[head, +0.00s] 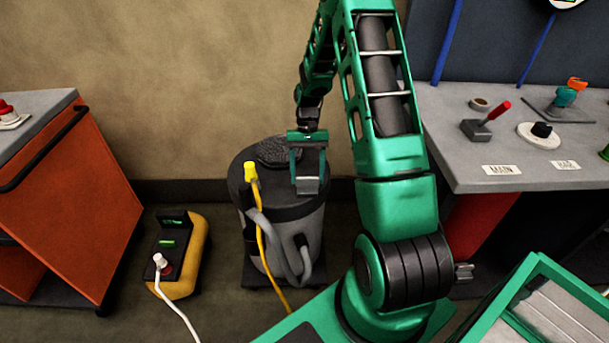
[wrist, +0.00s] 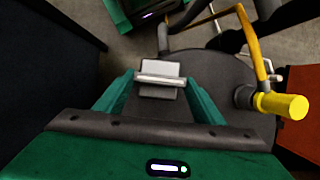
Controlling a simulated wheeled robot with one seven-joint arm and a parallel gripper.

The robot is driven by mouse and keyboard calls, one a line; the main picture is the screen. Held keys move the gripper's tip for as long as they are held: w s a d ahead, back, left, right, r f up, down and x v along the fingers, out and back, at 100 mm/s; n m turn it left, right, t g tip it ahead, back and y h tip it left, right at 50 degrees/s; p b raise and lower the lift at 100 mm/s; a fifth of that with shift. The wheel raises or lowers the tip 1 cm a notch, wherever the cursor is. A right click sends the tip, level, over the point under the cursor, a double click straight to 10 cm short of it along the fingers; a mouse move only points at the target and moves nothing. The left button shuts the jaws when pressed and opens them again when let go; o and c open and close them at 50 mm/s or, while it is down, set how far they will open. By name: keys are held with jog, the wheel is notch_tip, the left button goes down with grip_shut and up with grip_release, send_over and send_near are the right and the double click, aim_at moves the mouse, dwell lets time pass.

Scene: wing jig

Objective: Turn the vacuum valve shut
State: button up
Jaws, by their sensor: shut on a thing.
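My gripper (head: 308,168) is over the lid of a dark grey drum-shaped vacuum unit (head: 290,232). In the wrist view my gripper (wrist: 163,98) has its green fingers on either side of a pale grey blocky piece (wrist: 160,70), and it is shut on that piece. I cannot tell whether the piece is fixed to the lid. On the grey bench at right, a red-handled lever (head: 495,114) stands tilted behind the MAIN label. A black knob on a white round base (head: 541,130) sits behind the BAG label. My gripper is well away from both.
A yellow-black box (head: 181,255) stands on the floor. An orange cart (head: 75,195) is at left.

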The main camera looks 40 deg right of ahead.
jog(key=shift+w+a, duration=0.1)
jog(key=shift+w, duration=0.1)
jog(key=o, duration=1.1)
jog(key=shift+s, duration=0.1)
jog(key=shift+c, duration=0.2)
jog(key=v, duration=1)
jog(key=shift+w+r, duration=0.2)
jog(key=shift+r, duration=0.05)
